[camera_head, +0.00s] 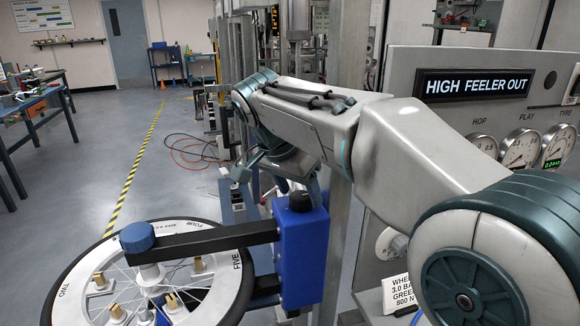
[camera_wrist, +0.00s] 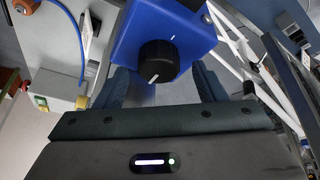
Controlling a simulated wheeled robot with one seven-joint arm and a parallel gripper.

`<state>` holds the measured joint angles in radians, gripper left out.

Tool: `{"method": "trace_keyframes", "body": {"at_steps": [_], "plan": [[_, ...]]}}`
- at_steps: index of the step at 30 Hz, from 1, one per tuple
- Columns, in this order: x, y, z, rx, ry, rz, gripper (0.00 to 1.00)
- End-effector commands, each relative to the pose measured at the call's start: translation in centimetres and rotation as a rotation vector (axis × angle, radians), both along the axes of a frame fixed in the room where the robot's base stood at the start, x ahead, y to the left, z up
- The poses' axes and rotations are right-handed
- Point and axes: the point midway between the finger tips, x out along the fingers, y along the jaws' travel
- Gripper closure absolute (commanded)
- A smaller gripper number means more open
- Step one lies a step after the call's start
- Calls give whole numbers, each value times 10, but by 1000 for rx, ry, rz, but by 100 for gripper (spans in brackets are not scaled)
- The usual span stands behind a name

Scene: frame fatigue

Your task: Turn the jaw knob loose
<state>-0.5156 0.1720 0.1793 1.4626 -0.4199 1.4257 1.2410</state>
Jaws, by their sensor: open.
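A black round knob (camera_head: 299,201) sits on top of a blue block (camera_head: 303,255). The wrist view also shows the knob (camera_wrist: 158,60), with a white line on its face and a separate short white mark on the blue block (camera_wrist: 125,45). My gripper (camera_head: 280,187) is open above the blue block. In the wrist view its two fingers (camera_wrist: 163,88) are wide apart, one on each side of the knob as seen. I cannot tell whether either finger touches it. A black bar (camera_head: 215,240) runs from the block to a blue cap (camera_head: 137,237) over the wheel.
A spoked wheel (camera_head: 68,285) with a white marked rim lies below the bar. A grey panel reads HIGH FEELER OUT (camera_head: 476,85) and has several gauges (camera_head: 520,148). Metal posts stand behind my arm. Open floor (camera_head: 80,190) lies to the left.

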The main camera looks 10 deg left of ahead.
Motion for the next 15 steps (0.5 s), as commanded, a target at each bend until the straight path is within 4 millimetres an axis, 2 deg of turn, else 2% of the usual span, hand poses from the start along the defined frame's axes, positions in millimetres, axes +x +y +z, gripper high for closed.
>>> {"method": "trace_keyframes", "body": {"at_steps": [9, 15], "plan": [[-20, 17, 65, 4, -4, 2, 36], [-32, 26, 101, 3, -3, 3, 36]]}}
